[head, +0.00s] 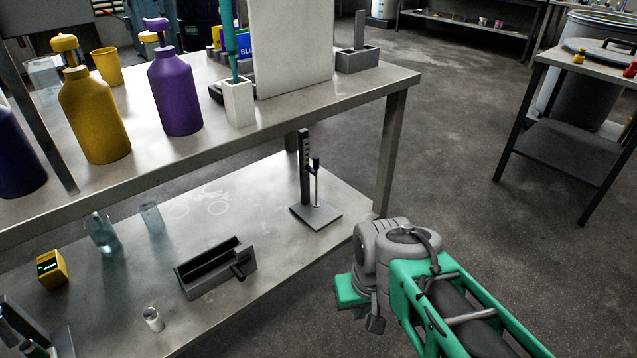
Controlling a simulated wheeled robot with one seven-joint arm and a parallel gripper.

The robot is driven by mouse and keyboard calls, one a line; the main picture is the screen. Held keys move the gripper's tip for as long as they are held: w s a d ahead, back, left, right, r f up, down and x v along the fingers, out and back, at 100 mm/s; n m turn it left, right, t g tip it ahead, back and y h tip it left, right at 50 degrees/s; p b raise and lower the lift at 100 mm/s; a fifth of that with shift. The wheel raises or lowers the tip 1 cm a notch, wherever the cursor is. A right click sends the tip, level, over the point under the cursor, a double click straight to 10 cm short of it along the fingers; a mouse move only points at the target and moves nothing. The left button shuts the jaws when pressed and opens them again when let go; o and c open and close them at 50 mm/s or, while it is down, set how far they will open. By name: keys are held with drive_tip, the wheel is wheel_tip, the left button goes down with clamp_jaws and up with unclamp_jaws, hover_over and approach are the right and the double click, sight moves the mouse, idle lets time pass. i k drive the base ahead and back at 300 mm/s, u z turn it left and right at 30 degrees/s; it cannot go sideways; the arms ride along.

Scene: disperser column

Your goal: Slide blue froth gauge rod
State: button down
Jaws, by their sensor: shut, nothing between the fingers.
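A small dark stand (316,214) stands upright on the lower shelf near its right end. It has a flat grey base, a dark upright post with marks, and a thin pale rod with a dark, bluish knob (316,163) beside the post. This looks like the froth gauge, though its blue is hard to make out. A teal rod (230,42) stands upright in a white holder (239,102) on the upper top. My gripper (362,308) is at the lower middle, shut and empty, off the shelf's front edge, below and right of the stand and apart from it. Its fingertips are partly hidden.
The upper top (330,92) overhangs the lower shelf, and a table leg (392,150) stands right of the stand. A grey trough (215,268), glass beakers (102,232) and a yellow timer (52,268) lie further left on the shelf. Open floor lies right of my arm.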

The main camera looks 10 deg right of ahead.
sight(316, 182)
drive_tip(key=k, duration=0.5)
drive_tip(key=z, duration=1.1)
drive_tip(key=i, duration=0.95)
drive_tip(key=u, duration=2.65)
